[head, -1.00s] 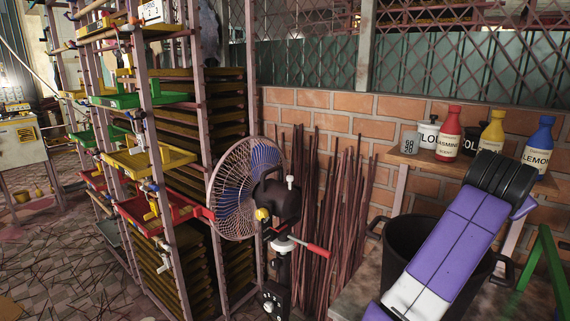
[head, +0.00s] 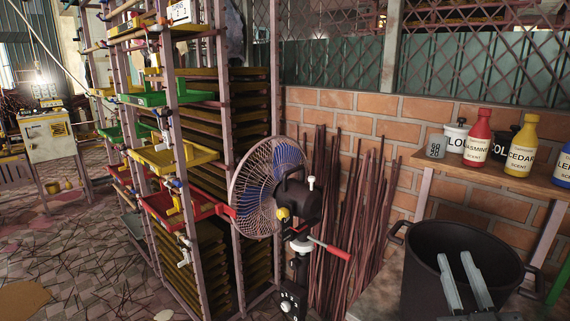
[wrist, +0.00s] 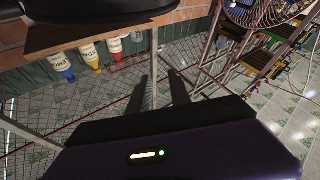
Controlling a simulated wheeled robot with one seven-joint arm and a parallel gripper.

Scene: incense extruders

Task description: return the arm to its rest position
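My gripper (head: 456,258) shows at the lower right of the head view as two grey fingers, in front of the black pot (head: 425,265). In the wrist view my gripper (wrist: 161,72) has its two fingers apart, with nothing between them. Most of my arm is outside the head view. The wrist view is upside down, with my dark gripper body across the bottom.
A wooden shelf (head: 437,163) holds red (head: 477,140), yellow (head: 521,146) and blue (head: 563,167) bottles. A fan (head: 262,187) and a rack with coloured trays (head: 165,157) stand to the left. Dark sticks (head: 350,220) lean on the brick wall. Tiled floor is open at left.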

